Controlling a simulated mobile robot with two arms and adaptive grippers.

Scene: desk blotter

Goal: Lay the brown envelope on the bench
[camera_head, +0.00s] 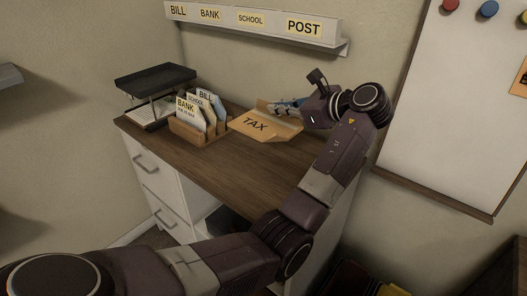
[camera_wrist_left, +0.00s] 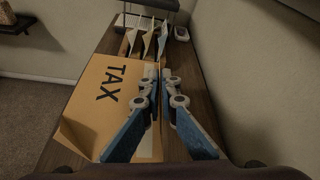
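The brown envelope (camera_head: 266,124), marked TAX, lies on the wooden desk top (camera_head: 205,162), right of the letter rack. It also shows in the left wrist view (camera_wrist_left: 100,98), on the left, with its long right edge running toward the fingers. My left gripper (camera_head: 287,104) is at the envelope's back right side in the head view. In the wrist view its blue-padded fingers (camera_wrist_left: 158,90) stand either side of that edge, the left finger in front of the envelope. A narrow gap shows between them; whether they press on the envelope is unclear. My right gripper is out of view.
A wooden rack (camera_head: 190,134) with several labelled envelopes stands left of the brown envelope. A black tray stand (camera_head: 155,78) is at the desk's left end. A labelled wall shelf (camera_head: 255,32) hangs above. The desk's front strip is clear. A whiteboard (camera_head: 450,100) is on the right wall.

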